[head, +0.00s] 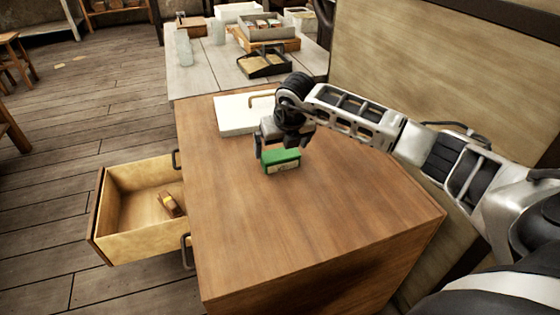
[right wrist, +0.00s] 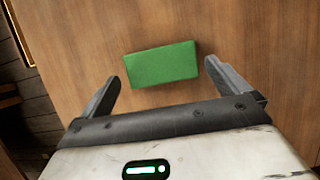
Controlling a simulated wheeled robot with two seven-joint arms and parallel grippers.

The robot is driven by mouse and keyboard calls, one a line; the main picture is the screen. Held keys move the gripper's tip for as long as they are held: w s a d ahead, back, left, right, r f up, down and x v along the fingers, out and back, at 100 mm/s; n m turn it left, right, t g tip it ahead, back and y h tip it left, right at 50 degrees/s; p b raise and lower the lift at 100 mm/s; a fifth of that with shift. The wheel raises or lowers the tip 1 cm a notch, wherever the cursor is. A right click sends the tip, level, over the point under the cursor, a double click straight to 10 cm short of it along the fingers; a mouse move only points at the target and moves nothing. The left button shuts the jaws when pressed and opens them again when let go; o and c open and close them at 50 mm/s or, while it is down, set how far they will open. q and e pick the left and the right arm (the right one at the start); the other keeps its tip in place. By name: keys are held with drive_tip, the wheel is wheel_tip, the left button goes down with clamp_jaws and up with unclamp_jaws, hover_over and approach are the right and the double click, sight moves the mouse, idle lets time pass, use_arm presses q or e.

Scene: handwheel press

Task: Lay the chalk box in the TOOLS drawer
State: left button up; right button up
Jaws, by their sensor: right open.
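The chalk box, a small green box with a pale label on its front (head: 282,161), stands on the brown cabinet top. In the right wrist view the green box (right wrist: 161,64) lies just ahead of and between the fingertips. My right gripper (head: 270,151) is open, close to the box; its fingers (right wrist: 160,80) show apart with nothing held. An open drawer (head: 128,239) sticks out at the left side of the cabinet, with a small brown object (head: 168,205) inside. I cannot read a label on the drawer. My left gripper is not in view.
A white box-like object with a tan handle (head: 235,116) sits at the cabinet's back edge. A pale table (head: 200,80) behind holds trays (head: 265,65) and clear containers (head: 184,48). The front of the cabinet top (head: 310,225) is clear. A wooden panel (head: 440,80) stands at right.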

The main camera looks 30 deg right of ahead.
drive_tip(key=shift+x, duration=0.85)
drive_tip(key=shift+w+f, duration=0.1)
drive_tip(key=shift+f, duration=0.4)
drive_tip(key=c, duration=0.9)
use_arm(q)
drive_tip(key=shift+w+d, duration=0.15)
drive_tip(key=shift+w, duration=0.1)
use_arm(e)
drive_tip(key=shift+o, duration=0.2)
